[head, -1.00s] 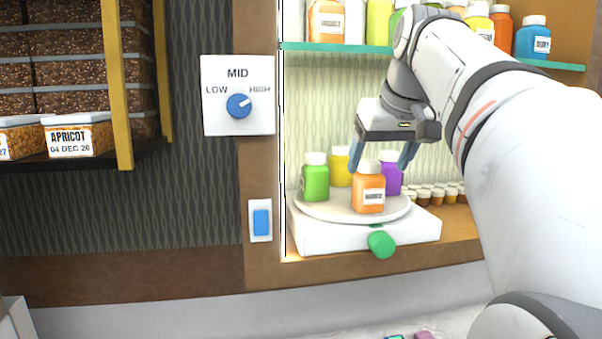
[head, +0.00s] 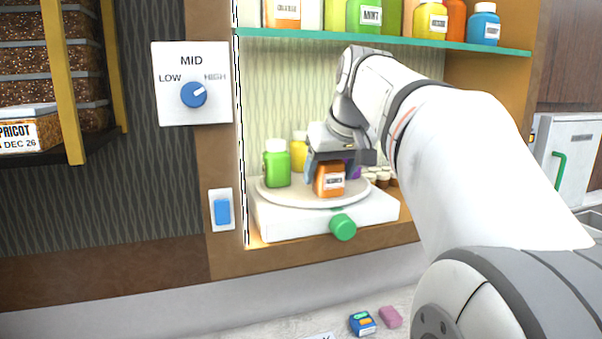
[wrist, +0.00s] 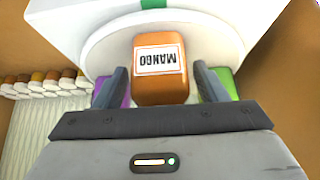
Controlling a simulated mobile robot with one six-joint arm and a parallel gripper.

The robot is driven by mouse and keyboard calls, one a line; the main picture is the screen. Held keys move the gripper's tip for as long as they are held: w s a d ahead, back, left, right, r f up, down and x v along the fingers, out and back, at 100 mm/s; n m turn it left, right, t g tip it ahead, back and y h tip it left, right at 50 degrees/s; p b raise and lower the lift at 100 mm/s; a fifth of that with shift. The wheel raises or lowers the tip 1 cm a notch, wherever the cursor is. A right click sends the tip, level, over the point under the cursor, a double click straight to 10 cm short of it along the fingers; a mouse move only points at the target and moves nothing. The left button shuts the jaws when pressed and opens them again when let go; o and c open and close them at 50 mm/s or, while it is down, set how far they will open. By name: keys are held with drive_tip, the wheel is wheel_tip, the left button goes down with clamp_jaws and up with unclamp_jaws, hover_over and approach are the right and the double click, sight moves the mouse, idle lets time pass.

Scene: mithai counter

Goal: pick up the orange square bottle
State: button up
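The orange square bottle (head: 330,186) stands upright at the front of a round pale turntable plate (head: 268,192). In the wrist view the bottle (wrist: 160,85) has a white label reading MANGO, upside down in the picture. My gripper (head: 336,172) is over the bottle from above and hides its cap in the head view. In the wrist view one finger is on each side of the bottle, with a small gap at both sides, so my gripper (wrist: 160,78) looks open around it.
A green bottle (head: 277,167), a yellow bottle (head: 299,152) and a mostly hidden purple bottle (head: 356,171) share the plate. The white base (head: 290,222) has a green knob (head: 343,227). A glass shelf (head: 400,43) with several bottles is above; small jars (wrist: 45,82) stand beside.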

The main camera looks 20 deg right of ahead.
drive_tip(key=c, duration=0.9)
drive_tip(key=shift+c, duration=0.2)
drive_tip(key=shift+r, duration=0.15)
